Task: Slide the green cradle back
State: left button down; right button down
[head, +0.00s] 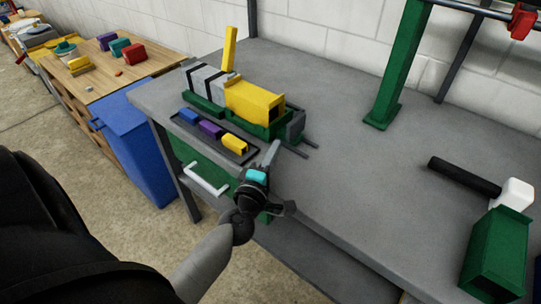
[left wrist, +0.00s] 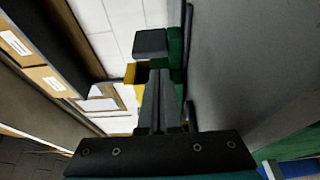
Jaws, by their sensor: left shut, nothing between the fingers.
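The green cradle (head: 268,129) lies on the grey workbench, holding a yellow open-ended box (head: 255,100) and grey blocks with black straps (head: 208,84). A dark grey end block (head: 295,125) sits at its near right end, with two thin rails coming out beside it. My left gripper (head: 272,153) is shut and empty, just in front of that end; whether it touches is unclear. In the left wrist view the shut fingers (left wrist: 157,100) point toward the green cradle (left wrist: 175,50), the grey end block (left wrist: 150,43) and the yellow box (left wrist: 131,74). My right gripper is out of view.
A dark tray (head: 218,138) with blue, purple and yellow blocks lies in front of the cradle. A green post (head: 398,65) stands at the back. A black cylinder (head: 464,177) and green box (head: 497,250) lie at right. The bench middle is clear.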

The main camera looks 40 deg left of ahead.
aim_at(281, 137)
pick_arm(q)
jog(key=shift+x, duration=2.65)
